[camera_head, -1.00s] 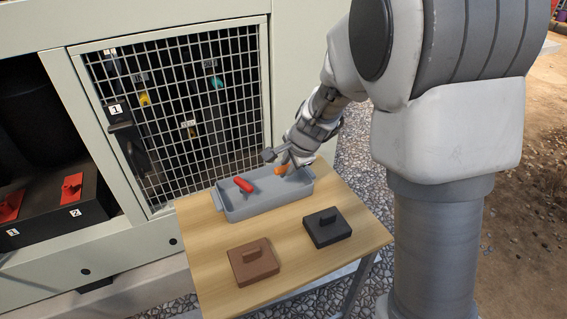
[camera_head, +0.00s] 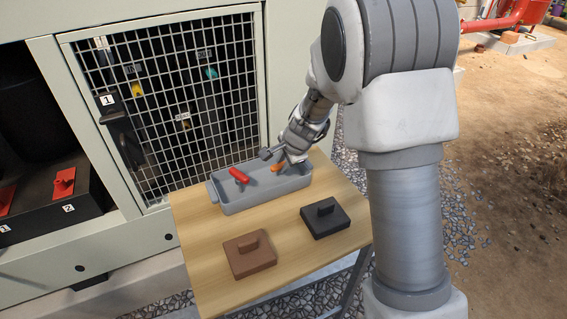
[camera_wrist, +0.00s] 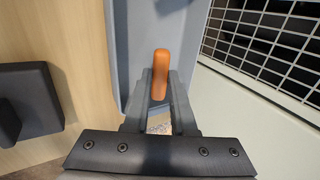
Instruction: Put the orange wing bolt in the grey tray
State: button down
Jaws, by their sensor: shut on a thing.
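The grey tray (camera_head: 247,205) stands on the wooden table beside the chiller cabinet. A red bolt-like piece (camera_head: 238,175) is in the tray's left part. My gripper (camera_head: 276,160) is over the tray's right end. It is shut on the orange wing bolt (camera_head: 279,166). In the wrist view the orange bolt (camera_wrist: 161,68) sticks out between the fingertips (camera_wrist: 160,92), with the tray's grey floor and wall (camera_wrist: 140,40) behind it. Its held end is partly hidden by the fingers. I cannot tell whether the bolt touches the tray floor.
A black block with a handle (camera_head: 326,220) and a brown block with a handle (camera_head: 250,257) sit on the wooden table (camera_head: 290,245) in front of the tray. The mesh door (camera_head: 170,100) is close behind the tray. A black box with red pieces (camera_head: 45,200) is at left.

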jog(key=c, duration=0.7)
grip_release()
jog(key=shift+f, duration=0.15)
jog(key=shift+c, duration=0.2)
jog(key=shift+r, duration=0.35)
jog(key=s+d+r+n+p, duration=0.2)
jog(key=s+r+n, duration=0.1)
jog(key=s+r, duration=0.6)
jog(key=s+d+r+n+p, duration=0.2)
jog(key=s+d+r+n, duration=0.1)
jog(key=s+r, duration=0.65)
jog(key=s+d+r+n+h, duration=0.1)
jog(key=s+d+r+n, duration=0.1)
jog(key=s, duration=0.4)
jog(key=s+d+r+n+h, duration=0.1)
jog(key=s+d+r+n, duration=0.1)
jog(key=s+n, duration=0.3)
jog(key=shift+s+d+r, duration=0.25)
jog(key=shift+s+d, duration=0.2)
jog(key=shift+s, duration=0.65)
